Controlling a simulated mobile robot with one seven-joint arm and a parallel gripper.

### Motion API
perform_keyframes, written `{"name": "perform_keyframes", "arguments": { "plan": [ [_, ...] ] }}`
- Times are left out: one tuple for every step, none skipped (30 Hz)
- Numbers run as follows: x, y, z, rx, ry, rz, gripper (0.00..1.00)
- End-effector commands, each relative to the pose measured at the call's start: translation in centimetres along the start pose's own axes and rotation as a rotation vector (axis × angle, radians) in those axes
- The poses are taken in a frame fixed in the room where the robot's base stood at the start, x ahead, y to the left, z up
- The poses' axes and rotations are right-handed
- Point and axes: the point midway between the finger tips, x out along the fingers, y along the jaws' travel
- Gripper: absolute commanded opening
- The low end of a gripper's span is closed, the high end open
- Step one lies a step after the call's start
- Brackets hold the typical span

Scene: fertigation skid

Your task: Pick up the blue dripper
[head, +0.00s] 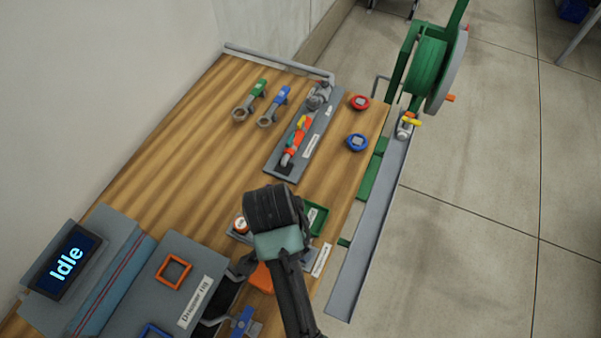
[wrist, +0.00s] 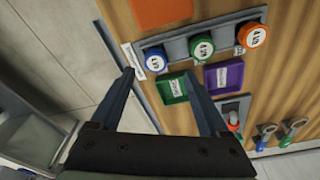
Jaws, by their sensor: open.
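The blue dripper (wrist: 155,60) is a round blue cap with a white printed top, seated at one end of a grey rack (wrist: 222,46). A green dripper (wrist: 201,48) and an orange dripper (wrist: 250,35) sit beside it in the rack. In the wrist view my gripper (wrist: 159,73) is open and empty. The blue dripper shows between and just past its fingertips; I cannot tell the height gap. In the head view my arm hides the blue dripper, and the orange one (head: 240,225) shows left of my wrist.
A green tray (wrist: 172,88) and a purple tray (wrist: 223,76) lie beside the rack. A grey plate with piping (head: 303,135), two ring-ended tools and red and blue round parts (head: 357,142) stand farther back. The wooden bench's left middle is clear. A display reads "Idle" (head: 66,262).

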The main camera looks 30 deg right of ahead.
Motion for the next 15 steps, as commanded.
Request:
{"name": "perform_keyframes", "arguments": {
  "plan": [
    [0.4,0.0,0.0,0.001,-0.001,0.001,0.79],
    [0.5,0.1,0.0,0.001,-0.001,0.001,0.79],
    [0.7,0.1,0.0,0.001,-0.001,0.001,0.79],
    [0.8,0.1,0.0,0.001,0.000,0.001,0.79],
    [1.0,0.2,0.0,0.001,0.000,0.001,0.79],
    [1.5,0.3,0.0,0.001,-0.001,0.003,0.79],
    [1.9,0.5,-0.1,0.001,-0.001,0.003,0.79],
    [2.3,0.6,-0.1,0.001,-0.002,0.004,0.79],
    [3.0,0.8,-0.1,0.001,-0.002,0.005,0.79],
    [3.5,0.9,-0.1,0.002,-0.002,0.004,0.79],
    [4.0,0.9,-0.1,0.001,-0.001,0.003,0.79],
    [4.5,0.8,-0.1,0.001,-0.001,0.002,0.79],
    [4.9,0.8,-0.1,0.001,-0.001,0.001,0.79],
    [5.1,0.8,-0.1,0.001,0.000,0.000,0.79],
    [5.5,0.8,-0.1,0.001,0.000,0.001,0.79]
  ]
}}
